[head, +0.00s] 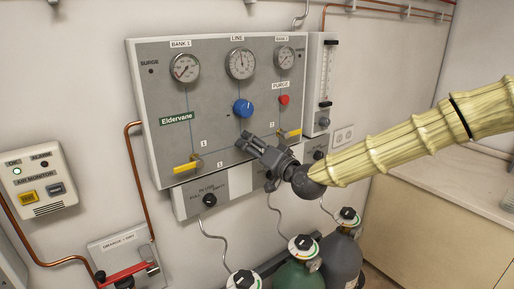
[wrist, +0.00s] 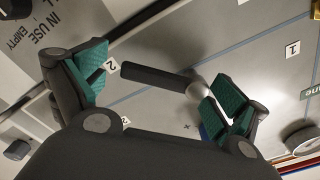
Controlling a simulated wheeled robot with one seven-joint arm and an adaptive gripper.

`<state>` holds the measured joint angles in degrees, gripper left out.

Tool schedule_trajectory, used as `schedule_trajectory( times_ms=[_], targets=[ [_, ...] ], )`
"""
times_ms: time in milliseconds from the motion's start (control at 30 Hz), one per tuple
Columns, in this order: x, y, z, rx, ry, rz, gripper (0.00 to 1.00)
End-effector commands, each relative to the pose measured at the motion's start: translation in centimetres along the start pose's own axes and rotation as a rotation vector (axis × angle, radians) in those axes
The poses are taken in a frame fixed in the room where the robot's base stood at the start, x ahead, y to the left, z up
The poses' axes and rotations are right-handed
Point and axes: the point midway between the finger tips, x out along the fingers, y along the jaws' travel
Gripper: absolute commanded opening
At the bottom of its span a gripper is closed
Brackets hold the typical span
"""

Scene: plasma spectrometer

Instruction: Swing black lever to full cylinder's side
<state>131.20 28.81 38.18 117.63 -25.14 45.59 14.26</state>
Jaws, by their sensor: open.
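The black lever (wrist: 155,77) shows in the wrist view as a dark rod on a silver pivot (wrist: 200,84). Its free end is close to the label "2" (wrist: 112,66). My gripper (wrist: 160,85) is open, with one green-padded finger beyond the lever's free end and the other by the pivot. I cannot tell whether either finger touches it. In the head view my gripper (head: 250,147) is at the panel's (head: 215,110) lower middle and mostly hides the lever. The Bank 1 gauge (head: 185,67) and Bank 2 gauge (head: 285,57) are too small to read surely.
Yellow handles (head: 186,166) and (head: 290,133) flank my gripper on the panel. A blue knob (head: 243,108) and red purge button (head: 284,99) are above it. A green cylinder (head: 296,276) and a grey cylinder (head: 343,258) stand below. A counter (head: 440,200) is at right.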

Motion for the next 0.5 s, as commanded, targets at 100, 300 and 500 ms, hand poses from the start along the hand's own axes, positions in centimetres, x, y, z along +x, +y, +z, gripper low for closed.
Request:
schedule_trajectory(
  times_ms=[100,300,500],
  targets=[
    [0.01,-0.07,0.02,0.0,0.0,-0.001,0.97],
    [-0.01,-0.07,0.02,0.0,0.0,-0.001,0.7],
    [-0.03,-0.02,-0.01,0.0,0.0,0.0,0.34]
  ],
)
